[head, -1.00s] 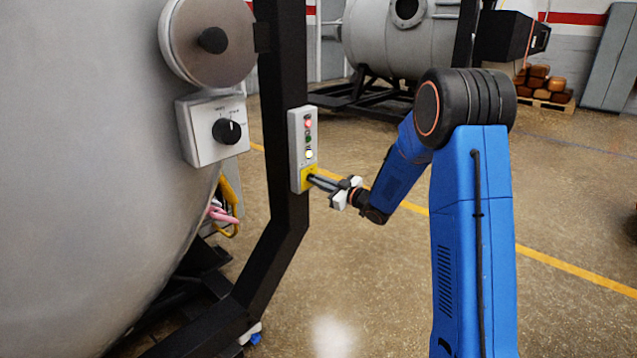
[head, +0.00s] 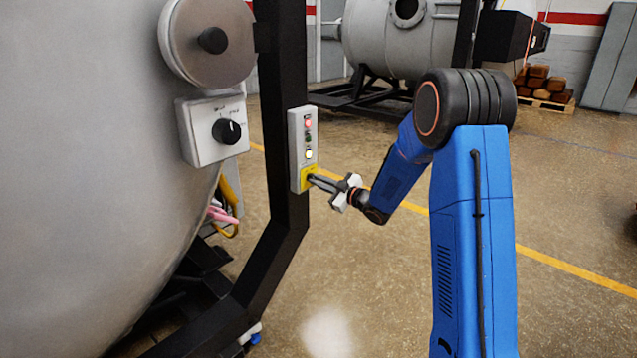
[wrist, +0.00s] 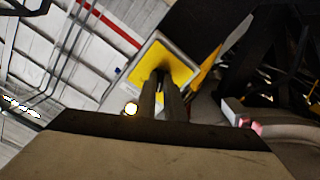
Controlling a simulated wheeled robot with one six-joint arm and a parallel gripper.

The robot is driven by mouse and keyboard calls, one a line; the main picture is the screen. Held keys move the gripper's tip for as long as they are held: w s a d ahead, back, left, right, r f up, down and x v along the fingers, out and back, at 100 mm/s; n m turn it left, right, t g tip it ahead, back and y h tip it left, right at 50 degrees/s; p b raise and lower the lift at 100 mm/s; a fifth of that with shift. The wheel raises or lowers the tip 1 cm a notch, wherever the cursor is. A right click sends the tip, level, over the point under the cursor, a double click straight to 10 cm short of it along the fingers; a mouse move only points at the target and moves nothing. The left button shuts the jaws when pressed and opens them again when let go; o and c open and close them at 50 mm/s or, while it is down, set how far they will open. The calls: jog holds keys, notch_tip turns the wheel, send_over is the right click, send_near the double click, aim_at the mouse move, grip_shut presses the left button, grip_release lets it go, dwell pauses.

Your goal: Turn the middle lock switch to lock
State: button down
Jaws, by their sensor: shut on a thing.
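A narrow light-grey control box (head: 301,140) is fixed to a black upright post. In the wrist view the two fingers (wrist: 160,92) lie close together against the yellow plate (wrist: 178,62). They are shut on a small dark knob there, mostly hidden by the fingers. A separate black rotary knob (head: 227,131) with a white mark sits on a white panel on the furnace, untouched.
The black post (head: 282,80) stands right behind the control box. The large grey furnace vessel (head: 90,200) with a round disc (head: 207,42) fills the left. Open floor lies to the right, beyond my arm.

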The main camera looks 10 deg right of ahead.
jog(key=c, duration=1.9)
grip_release()
jog(key=shift+o, duration=0.2)
jog(key=v, duration=1.7)
jog(key=shift+s+d, duration=0.15)
jog(key=shift+s, duration=0.05)
jog(key=shift+r, duration=0.1)
